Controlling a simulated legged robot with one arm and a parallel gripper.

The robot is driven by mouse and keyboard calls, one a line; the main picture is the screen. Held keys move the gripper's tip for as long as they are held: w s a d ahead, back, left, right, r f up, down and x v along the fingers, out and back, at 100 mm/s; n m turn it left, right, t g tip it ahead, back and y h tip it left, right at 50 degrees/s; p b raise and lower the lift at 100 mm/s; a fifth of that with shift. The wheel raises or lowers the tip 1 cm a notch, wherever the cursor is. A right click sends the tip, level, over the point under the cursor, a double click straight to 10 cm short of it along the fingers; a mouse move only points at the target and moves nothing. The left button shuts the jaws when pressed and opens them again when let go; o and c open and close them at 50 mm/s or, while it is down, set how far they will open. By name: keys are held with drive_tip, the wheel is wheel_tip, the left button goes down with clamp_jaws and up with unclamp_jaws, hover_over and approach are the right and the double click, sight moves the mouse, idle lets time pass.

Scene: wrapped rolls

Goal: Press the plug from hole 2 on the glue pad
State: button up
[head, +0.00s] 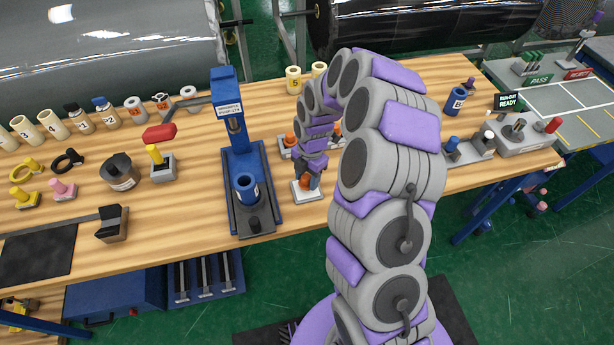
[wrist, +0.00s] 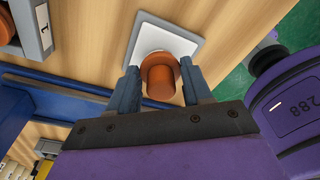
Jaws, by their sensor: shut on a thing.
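My gripper (wrist: 163,85) is shut on an orange plug (wrist: 160,80), with one blue finger on each side of it. The plug is over the square glue pad (wrist: 185,33), which is white with a pale round patch partly hidden by the plug. I cannot tell whether the plug touches the pad. In the head view, my gripper (head: 310,180) is low over the pad (head: 308,194) at the front of the bench, and the plug is mostly hidden there. A grey plug holder (head: 285,153) with orange plugs stands behind; its hole 2 is not clearly visible.
The grey holder marked 1 (wrist: 45,30) is at the wrist view's upper left. The wooden bench (head: 270,222) ends close in front of the pad. Grey blocks (head: 470,150) stand at the right.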

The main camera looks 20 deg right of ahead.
sight(307, 176)
drive_tip(key=shift+r+p, duration=1.25)
drive_tip(key=shift+r, duration=2.25)
drive_tip(key=m, duration=0.2)
drive_tip(key=r+m, duration=0.1)
drive_tip(key=m, duration=0.2)
drive_tip(key=shift+w+r+t, duration=0.2)
drive_tip(key=shift+t, duration=0.1)
drive_tip(key=m, duration=0.2)
drive_tip(key=r+m, duration=0.1)
drive_tip(key=m, duration=0.1)
drive_tip(key=r+m, duration=0.1)
drive_tip(key=m, duration=0.2)
drive_tip(key=shift+w+a+t, duration=0.1)
drive_tip(key=shift+w+t, duration=0.2)
drive_tip(key=shift+t, duration=0.1)
drive_tip(key=r+m, duration=0.1)
drive_tip(key=m, duration=0.3)
drive_tip(key=r+m, duration=0.1)
drive_tip(key=m, duration=0.3)
drive_tip(key=w+r+m+h, duration=0.1)
drive_tip(key=m, duration=0.3)
drive_tip(key=shift+a+r+m+t, duration=0.15)
drive_tip(key=shift+r+m+t, duration=0.1)
drive_tip(key=shift+m+t, duration=0.15)
